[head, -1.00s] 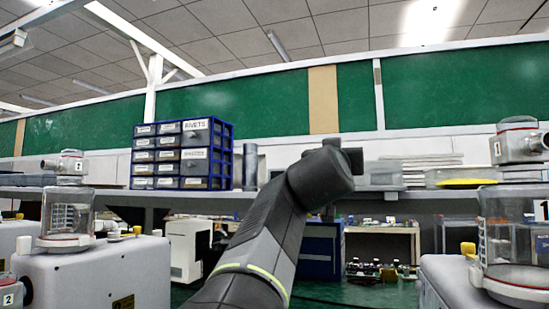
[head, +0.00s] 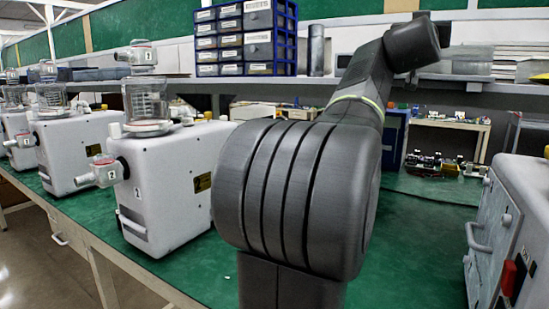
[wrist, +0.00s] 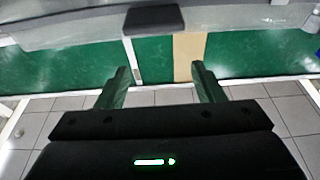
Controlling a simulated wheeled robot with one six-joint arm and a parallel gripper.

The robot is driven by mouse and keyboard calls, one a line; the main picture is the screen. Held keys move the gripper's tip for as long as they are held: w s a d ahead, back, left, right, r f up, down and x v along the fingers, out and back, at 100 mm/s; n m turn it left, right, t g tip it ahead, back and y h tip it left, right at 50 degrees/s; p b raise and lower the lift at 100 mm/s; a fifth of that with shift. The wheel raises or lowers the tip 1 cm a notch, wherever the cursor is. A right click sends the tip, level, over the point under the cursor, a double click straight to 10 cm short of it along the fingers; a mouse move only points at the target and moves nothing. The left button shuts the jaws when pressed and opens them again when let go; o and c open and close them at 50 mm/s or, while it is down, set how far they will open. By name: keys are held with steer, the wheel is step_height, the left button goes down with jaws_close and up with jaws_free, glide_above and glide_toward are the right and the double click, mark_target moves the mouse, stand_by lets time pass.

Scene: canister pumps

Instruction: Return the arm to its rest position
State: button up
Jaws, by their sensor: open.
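My gripper (wrist: 161,78) shows in the wrist view with its two fingers wide apart and nothing between them. It is open and empty. In the head view my arm rises from the bottom middle, leans up and to the right, and ends in a dark wrist in front of the upper shelf. The gripper's fingers cannot be made out in the head view.
White canister pumps (head: 168,185) stand on the green bench (head: 195,276) to the left. A grey-white cabinet (head: 508,220) stands close on the right. A blue drawer unit (head: 246,40) sits on the shelf (head: 190,83) behind my arm. Circuit boards (head: 445,165) lie at the back right.

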steer(key=x, duration=0.1)
steer(key=p+x, duration=0.1)
steer(key=x, duration=0.1)
steer(key=shift+s+r, duration=0.15)
steer(key=shift+r, duration=0.1)
steer(key=shift+r+p, duration=0.55)
steer(key=shift+p, duration=0.15)
steer(key=shift+w+d+r, duration=0.15)
steer(key=shift+w, duration=0.2)
